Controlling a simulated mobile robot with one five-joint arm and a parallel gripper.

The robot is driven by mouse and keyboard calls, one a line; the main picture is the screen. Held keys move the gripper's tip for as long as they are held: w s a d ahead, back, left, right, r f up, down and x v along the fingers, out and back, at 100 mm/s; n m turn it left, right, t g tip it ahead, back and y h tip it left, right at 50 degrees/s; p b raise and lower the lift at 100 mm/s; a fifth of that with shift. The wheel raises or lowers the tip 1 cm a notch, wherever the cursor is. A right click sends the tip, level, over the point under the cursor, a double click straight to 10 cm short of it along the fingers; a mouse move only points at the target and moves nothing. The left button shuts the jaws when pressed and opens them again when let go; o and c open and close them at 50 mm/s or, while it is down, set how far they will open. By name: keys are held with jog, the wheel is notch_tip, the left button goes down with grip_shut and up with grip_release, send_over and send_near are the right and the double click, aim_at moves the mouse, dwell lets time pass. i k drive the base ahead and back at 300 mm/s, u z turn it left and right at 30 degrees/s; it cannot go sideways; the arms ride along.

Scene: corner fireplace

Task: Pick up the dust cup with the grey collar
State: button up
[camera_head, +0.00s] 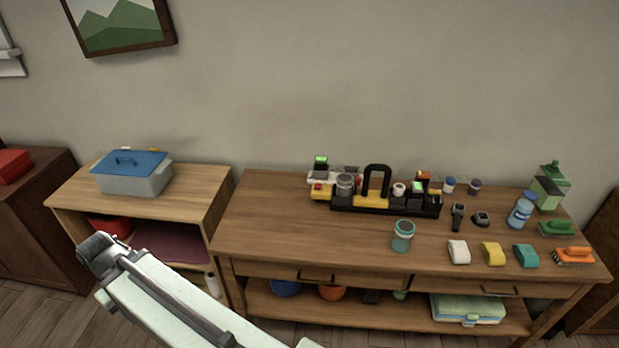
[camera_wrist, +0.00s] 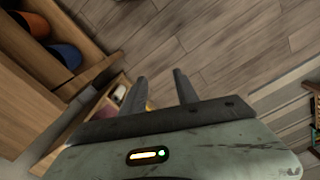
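A clear dust cup with a grey collar (camera_head: 345,184) stands at the left part of the black holder (camera_head: 388,207) on the wooden table. A second cup with a teal collar (camera_head: 402,236) stands alone in front of the holder. In the wrist view my gripper (camera_wrist: 161,76) is open, its two dark fingers apart with nothing between them. It points towards the floor and is away from both cups. Neither cup shows in the wrist view. My arm reaches into the lower left of the head view.
The wooden table (camera_head: 270,222) has bare room at its left. White (camera_head: 458,252), yellow (camera_head: 493,254) and teal (camera_head: 526,256) blocks lie along its front right. A blue bottle (camera_head: 521,211) and green canister (camera_head: 549,188) stand far right. A blue-lidded bin (camera_head: 133,174) sits on the left shelf unit.

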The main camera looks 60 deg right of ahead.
aim_at(343, 184)
jog(key=i, duration=0.9)
jog(key=z, duration=0.5)
